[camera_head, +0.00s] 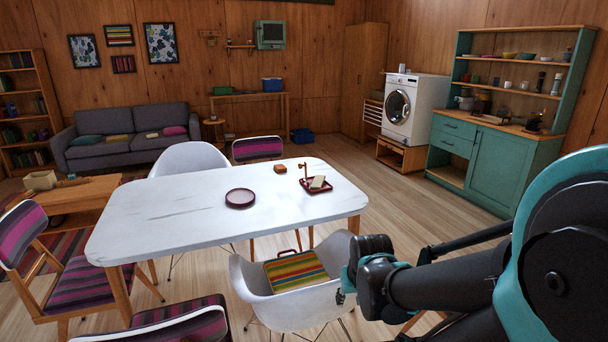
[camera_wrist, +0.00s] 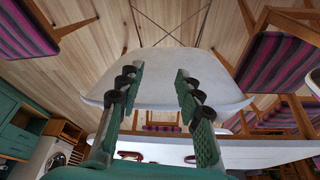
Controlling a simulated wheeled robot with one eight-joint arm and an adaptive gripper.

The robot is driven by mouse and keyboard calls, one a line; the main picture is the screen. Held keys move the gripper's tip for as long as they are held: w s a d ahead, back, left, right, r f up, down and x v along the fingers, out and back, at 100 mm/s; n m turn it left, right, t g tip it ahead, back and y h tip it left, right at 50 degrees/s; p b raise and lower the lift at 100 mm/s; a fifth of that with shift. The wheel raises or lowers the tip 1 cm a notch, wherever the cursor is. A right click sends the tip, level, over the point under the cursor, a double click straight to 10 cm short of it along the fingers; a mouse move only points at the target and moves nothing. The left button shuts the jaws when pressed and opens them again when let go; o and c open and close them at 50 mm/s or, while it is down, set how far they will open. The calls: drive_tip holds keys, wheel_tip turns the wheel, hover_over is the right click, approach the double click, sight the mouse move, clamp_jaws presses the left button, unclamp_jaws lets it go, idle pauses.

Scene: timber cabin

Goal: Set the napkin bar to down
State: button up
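The napkin holder (camera_head: 317,184) is a dark red tray on the white table, toward its right end. Pale napkins (camera_head: 318,182) lie in it. A small reddish upright piece with a knob (camera_head: 304,170) rises at its left back side; I cannot tell clearly how the bar lies. My gripper (camera_head: 346,287) is at the white chair by the table's near side, well short of the holder and partly hidden by my arm. In the wrist view my gripper (camera_wrist: 158,75) has its two green fingers spread, with nothing between them and the white chair beyond.
The white table (camera_head: 170,205) also carries a round dark red plate (camera_head: 240,198) and a small orange-brown box (camera_head: 280,169). A white chair (camera_head: 295,312) with a striped cushion (camera_head: 296,271) stands at the near side. Striped chairs stand left and behind. Floor at right is clear.

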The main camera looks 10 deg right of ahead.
drive_tip(key=shift+o, duration=1.1)
drive_tip(key=shift+w, duration=0.1)
drive_tip(key=w+a+r+m+t+y, duration=0.2)
drive_tip(key=w+a+r, duration=0.15)
drive_tip(key=w, duration=0.95)
drive_tip(key=w+a+r+m+t+y, duration=0.1)
drive_tip(key=w+a+r+t+y, duration=0.2)
drive_tip(key=w, duration=1)
drive_tip(key=w+a+r+m+t+y, duration=0.1)
drive_tip(key=w+a+r+m+y, duration=0.3)
drive_tip(key=w, duration=0.9)
drive_tip(key=m+t+h, duration=0.3)
drive_tip(key=m+t, duration=0.4)
approach(301, 167)
drive_tip(key=x, duration=1.1)
drive_tip(key=shift+w, duration=0.25)
clamp_jaws()
